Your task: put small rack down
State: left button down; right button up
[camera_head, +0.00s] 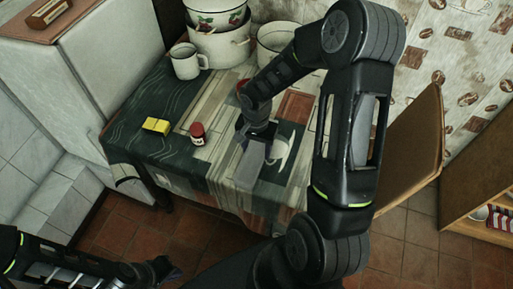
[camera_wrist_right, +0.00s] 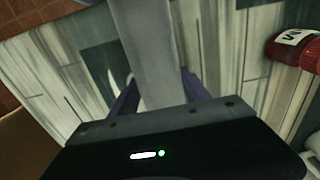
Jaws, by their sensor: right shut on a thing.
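The small rack shows as a narrow grey piece (camera_head: 250,165) over the front part of the table, under my right gripper (camera_head: 260,136). In the right wrist view the right gripper (camera_wrist_right: 158,92) is shut on this grey rack (camera_wrist_right: 146,45), which points away from the jaws. I cannot tell whether the rack touches the tablecloth. Its upper end is hidden by the gripper. My left gripper (camera_head: 164,270) is low at the left, off the table and holding nothing visible; its jaw gap is unclear.
The table (camera_head: 140,150) has a patterned cloth. A red-lidded jar (camera_head: 197,134), also in the wrist view (camera_wrist_right: 296,48), and a yellow block (camera_head: 156,125) lie left of the rack. A white mug (camera_head: 185,62) and enamel pots (camera_head: 222,45) stand behind.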

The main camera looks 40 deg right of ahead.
aim_at(256, 157)
jog(key=shift+f, duration=0.2)
jog(key=o, duration=1.5)
jog(key=shift+r, duration=0.1)
jog(key=shift+r, duration=0.1)
notch_tip(256, 157, up, 12)
jog(key=shift+b, duration=0.8)
